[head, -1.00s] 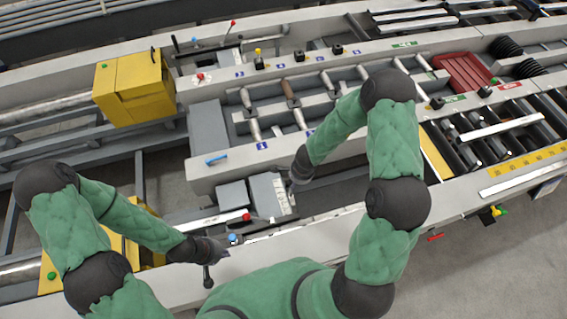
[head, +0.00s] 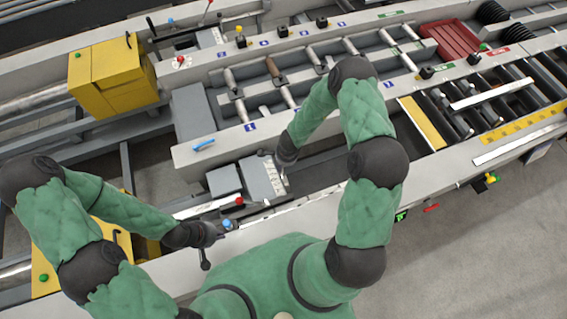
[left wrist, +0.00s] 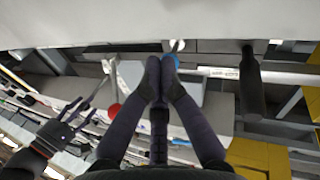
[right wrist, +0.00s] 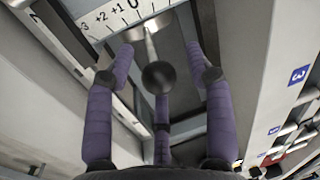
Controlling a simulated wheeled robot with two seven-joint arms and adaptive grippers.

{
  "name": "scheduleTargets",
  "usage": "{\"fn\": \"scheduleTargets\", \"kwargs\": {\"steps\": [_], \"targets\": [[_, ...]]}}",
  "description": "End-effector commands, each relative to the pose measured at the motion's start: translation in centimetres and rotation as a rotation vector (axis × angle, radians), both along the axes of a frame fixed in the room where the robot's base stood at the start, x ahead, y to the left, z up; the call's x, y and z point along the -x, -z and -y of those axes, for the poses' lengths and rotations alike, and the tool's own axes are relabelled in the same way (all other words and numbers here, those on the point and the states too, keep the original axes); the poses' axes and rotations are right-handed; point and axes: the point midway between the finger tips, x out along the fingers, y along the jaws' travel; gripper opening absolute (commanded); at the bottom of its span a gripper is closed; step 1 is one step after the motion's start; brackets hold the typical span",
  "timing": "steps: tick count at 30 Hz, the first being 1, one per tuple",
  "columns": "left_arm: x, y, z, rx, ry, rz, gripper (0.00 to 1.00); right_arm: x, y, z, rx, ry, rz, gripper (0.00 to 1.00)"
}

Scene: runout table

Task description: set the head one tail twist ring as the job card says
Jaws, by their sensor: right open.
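A ring scale (right wrist: 112,18) marked +3, +2, +1, 0 tops the right wrist view. A lever with a black ball knob (right wrist: 158,77) runs from it. My right gripper (right wrist: 165,60) is open, its fingers on either side of the lever, apart from it. In the head view it is at the right edge of a grey box (head: 262,180), its fingers hard to make out. My left gripper (left wrist: 161,65) has its fingertips together, beside a blue knob (left wrist: 173,60); the head view shows this knob (head: 226,224) at the near rail. I cannot make out a job card.
A red knob (head: 239,201) is close to the left gripper. A black handle (left wrist: 251,85) stands right of it in its wrist view. A yellow cabinet (head: 115,78) is far left, a red tray (head: 448,42) far right. Rollers (head: 490,105) fill the right side.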

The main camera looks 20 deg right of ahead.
Motion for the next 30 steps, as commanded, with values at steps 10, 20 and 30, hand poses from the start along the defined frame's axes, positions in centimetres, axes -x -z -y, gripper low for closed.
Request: {"fn": "scheduleTargets", "kwargs": {"steps": [10, 20, 30], "targets": [[0.0, 0.1, 0.0, 0.0, 0.0, 0.0, 0.0, -0.1, 0.5, 0.0, 0.0, 0.001, 0.0, 0.54], [0.0, 0.1, 0.0, 0.0, 0.0, 0.0, 0.0, -0.1, 0.5, 0.0, 0.001, 0.001, 0.0, 0.0], [0.0, 1.7, 0.0, 0.0, 0.0, 0.0, 0.0, 2.3, 0.9, -0.1, 0.001, 0.0, -0.002, 0.0]]}}
